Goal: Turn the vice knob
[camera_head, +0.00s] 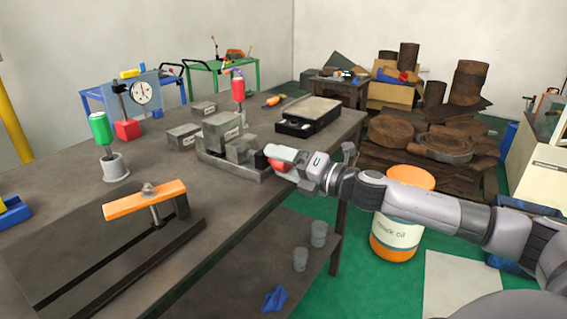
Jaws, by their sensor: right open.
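A grey metal vice (236,156) with stepped blocks sits near the right edge of the workbench. A red knob (277,166), with a dark piece (261,160) beside it, shows at its right end; I take this to be the vice knob. My right gripper (275,160) reaches in from the right and is open, with its fingers at the red knob. The fingers partly hide the knob, and I cannot tell whether they touch it. My left gripper is not in view.
The grey workbench (75,205) also holds an orange-topped clamp (145,200), a green-handled tool (101,127), a dial gauge (142,93) and a black tray (308,116). An orange-and-white oil drum (395,240) stands on the green floor below my right arm.

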